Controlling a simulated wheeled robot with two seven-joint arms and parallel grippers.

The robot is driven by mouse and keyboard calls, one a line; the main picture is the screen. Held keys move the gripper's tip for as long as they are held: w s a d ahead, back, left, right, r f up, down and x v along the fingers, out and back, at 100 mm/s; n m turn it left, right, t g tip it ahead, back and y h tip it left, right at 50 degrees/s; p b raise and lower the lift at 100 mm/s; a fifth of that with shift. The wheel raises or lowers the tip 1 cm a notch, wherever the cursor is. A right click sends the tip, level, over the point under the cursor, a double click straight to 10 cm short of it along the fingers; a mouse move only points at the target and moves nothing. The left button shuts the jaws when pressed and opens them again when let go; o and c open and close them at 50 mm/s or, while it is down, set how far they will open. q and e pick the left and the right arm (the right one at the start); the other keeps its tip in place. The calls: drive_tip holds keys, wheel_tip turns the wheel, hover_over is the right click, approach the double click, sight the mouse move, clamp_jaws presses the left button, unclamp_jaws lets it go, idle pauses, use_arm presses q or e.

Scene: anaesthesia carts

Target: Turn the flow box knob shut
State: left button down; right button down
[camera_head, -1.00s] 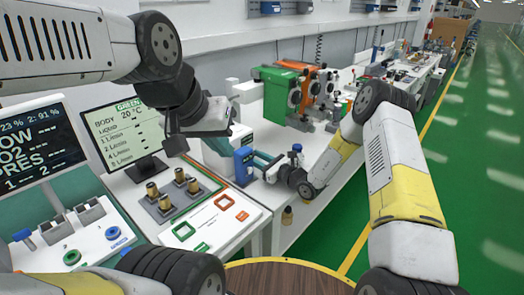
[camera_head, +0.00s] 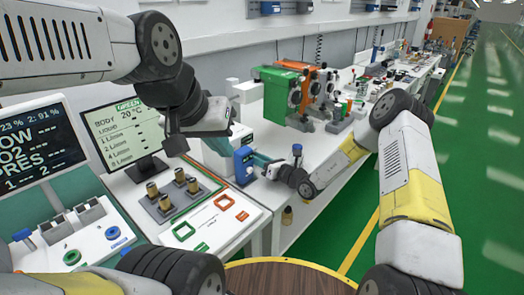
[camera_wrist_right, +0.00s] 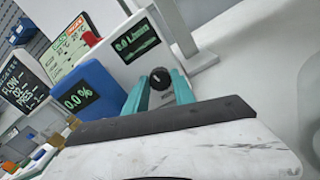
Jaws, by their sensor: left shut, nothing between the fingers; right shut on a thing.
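The flow box (camera_wrist_right: 137,48) is a white box with a dark display that seems to read 0.0 in green. Its round black knob (camera_wrist_right: 160,77) has a pale mark and sits below the display. My right gripper (camera_wrist_right: 162,88) has its teal fingers on either side of the knob, shut on it. In the head view my right gripper (camera_head: 260,160) reaches in from the right beside a blue box, and the knob is hidden. My left gripper (camera_head: 219,146) is shut and empty, above the bench and in front of the white flow box (camera_head: 242,134).
The blue box (camera_head: 244,166) with a 0.0 % display (camera_wrist_right: 82,100) stands close beside the flow box. A green monitor (camera_head: 126,132), brass fittings (camera_head: 165,202) and a white panel (camera_head: 212,222) are to the left. Green and orange units (camera_head: 280,92) stand farther back.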

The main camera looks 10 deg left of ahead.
drive_tip(key=shift+m, duration=0.7)
drive_tip(key=c, duration=1.3)
unclamp_jaws()
drive_tip(key=v, duration=0.8)
drive_tip(key=shift+w, duration=0.1)
